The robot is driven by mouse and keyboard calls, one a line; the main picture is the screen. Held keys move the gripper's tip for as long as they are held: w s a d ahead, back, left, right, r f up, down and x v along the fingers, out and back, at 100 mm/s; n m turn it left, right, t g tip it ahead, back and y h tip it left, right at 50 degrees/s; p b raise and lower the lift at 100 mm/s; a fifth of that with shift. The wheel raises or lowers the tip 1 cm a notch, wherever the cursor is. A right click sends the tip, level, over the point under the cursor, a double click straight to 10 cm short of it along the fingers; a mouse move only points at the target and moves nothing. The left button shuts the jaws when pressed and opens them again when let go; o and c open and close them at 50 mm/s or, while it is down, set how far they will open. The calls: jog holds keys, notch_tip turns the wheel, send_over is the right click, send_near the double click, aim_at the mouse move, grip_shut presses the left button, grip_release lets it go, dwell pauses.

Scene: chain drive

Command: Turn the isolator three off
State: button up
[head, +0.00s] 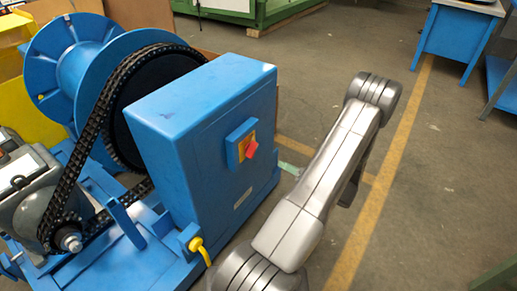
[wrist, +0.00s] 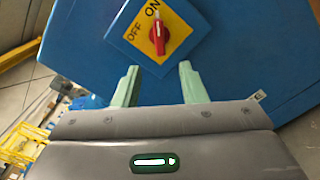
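The isolator is a red rotary knob (wrist: 159,37) on a yellow plate (wrist: 178,40) marked ON and OFF. In the wrist view its white pointer line points up, towards ON; OFF lies to its left. In the head view the red knob (head: 251,150) sits on a small blue box (head: 234,137) on the side of the big blue housing. My gripper (wrist: 158,85) is open and empty, its two pale green fingers apart. In the wrist view the knob lies beyond the fingertips, roughly centred between them and not touched. In the head view my arm largely hides the gripper.
The blue housing (head: 190,100) stands beside a black chain (head: 95,125) and a blue drum (head: 75,60). A yellow hook-like part (head: 199,247) sticks out at the housing's lower front. The floor right of the housing is open, with a blue table (head: 455,40) farther back.

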aim_at(255, 151)
jog(key=x, duration=1.3)
jog(key=shift+w+a+b, duration=0.1)
jog(key=shift+a+b, duration=0.15)
jog(key=shift+b, duration=0.05)
jog(key=shift+c, duration=0.5)
grip_shut()
